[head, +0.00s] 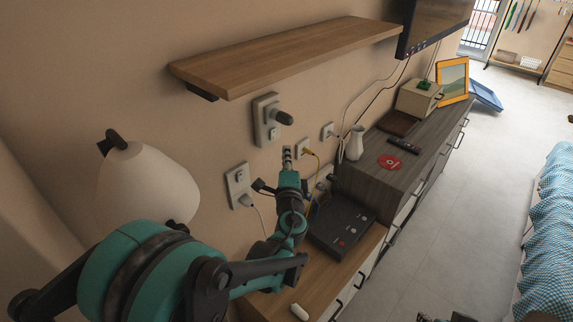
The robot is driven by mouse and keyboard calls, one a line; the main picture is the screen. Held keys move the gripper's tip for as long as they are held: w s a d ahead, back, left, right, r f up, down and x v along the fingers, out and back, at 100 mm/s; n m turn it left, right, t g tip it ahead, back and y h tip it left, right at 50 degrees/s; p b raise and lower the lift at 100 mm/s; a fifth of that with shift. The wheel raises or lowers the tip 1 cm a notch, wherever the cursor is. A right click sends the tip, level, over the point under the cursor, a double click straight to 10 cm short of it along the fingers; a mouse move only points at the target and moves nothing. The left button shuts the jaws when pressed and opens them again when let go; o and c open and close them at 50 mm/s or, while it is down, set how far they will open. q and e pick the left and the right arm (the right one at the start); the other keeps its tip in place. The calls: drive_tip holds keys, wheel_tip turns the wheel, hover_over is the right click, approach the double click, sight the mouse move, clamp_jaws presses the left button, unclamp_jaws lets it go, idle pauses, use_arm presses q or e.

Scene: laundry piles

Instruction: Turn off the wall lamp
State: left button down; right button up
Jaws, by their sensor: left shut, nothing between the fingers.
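The wall lamp (148,184) is at the left, with a pale rounded shade hanging from a black wall bracket. Its shade shows no clear glow, and I cannot tell whether it is lit. A wall switch plate (264,121) with a dark knob sticking out is under the wooden shelf. My left gripper (287,155) points up toward the wall just below this plate, shut and empty. A small gap shows between its tips and the knob in the picture. My left arm covers the area below the lamp.
Outlet plates (238,185) with cables are close to my left gripper. The wooden shelf (285,55) juts out above. Below are a black device (342,224), a low cabinet with a white vase (355,143), and a remote (404,146).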

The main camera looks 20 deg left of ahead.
sight(275, 130)
use_arm(q)
drive_tip(key=w+a, duration=0.1)
drive_tip(key=w+a+b, duration=0.1)
drive_tip(key=w+a, duration=0.2)
drive_tip(key=a, duration=0.1)
drive_tip(key=shift+w+a+r, duration=0.2)
drive_tip(key=shift+w+r, duration=0.15)
drive_tip(key=shift+w, duration=0.05)
drive_tip(key=shift+a+r, duration=0.1)
drive_tip(key=shift+a+r, duration=0.1)
drive_tip(key=shift+a, duration=0.1)
drive_tip(key=shift+d, duration=0.1)
